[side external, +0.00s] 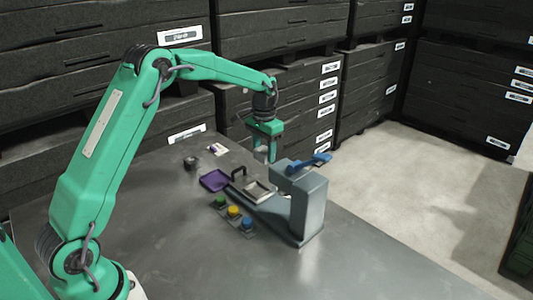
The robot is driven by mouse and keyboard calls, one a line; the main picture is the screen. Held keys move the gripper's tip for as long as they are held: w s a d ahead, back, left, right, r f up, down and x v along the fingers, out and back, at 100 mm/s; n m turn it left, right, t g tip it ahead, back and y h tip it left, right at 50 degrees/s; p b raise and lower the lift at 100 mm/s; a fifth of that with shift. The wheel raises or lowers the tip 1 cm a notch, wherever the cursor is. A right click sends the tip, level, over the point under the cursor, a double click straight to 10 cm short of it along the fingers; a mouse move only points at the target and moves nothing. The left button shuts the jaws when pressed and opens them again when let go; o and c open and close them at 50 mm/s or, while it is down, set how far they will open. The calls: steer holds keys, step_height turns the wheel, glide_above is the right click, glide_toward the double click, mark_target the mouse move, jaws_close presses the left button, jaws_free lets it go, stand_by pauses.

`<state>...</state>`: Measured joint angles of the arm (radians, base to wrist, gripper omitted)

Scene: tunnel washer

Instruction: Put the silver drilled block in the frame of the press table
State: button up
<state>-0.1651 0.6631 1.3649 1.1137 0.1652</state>
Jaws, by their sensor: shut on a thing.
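My green gripper (265,157) points down above the far side of the press table and is shut on the silver drilled block (262,153). Only a small pale part of the block shows between the fingers, and its holes cannot be made out. The grey press (308,205) stands on the metal table with a blue lever on top. Its press table has a light rectangular frame (257,191) to the left of the press column. The gripper and block appear above and behind this frame, apart from it.
A purple tray (214,181) lies left of the frame, with a black handle (238,172) beside it. Green, yellow (233,211) and blue buttons sit in front. A small dark object (191,163) and a white-purple item (217,149) lie farther back. The front tabletop is clear.

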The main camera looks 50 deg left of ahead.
glide_above(256, 191)
steer(key=shift+w+f, duration=0.15)
steer(key=shift+f, duration=0.35)
steer(key=shift+f, duration=0.1)
steer(key=shift+f, duration=2.2)
steer(key=shift+f, duration=1.35)
stand_by(1.3)
steer(key=o, duration=1.2)
steer(key=shift+c, duration=0.2)
steer(key=shift+o, duration=0.2)
steer(key=o, duration=0.4)
steer(key=shift+c, duration=0.2)
steer(key=shift+r, duration=0.1)
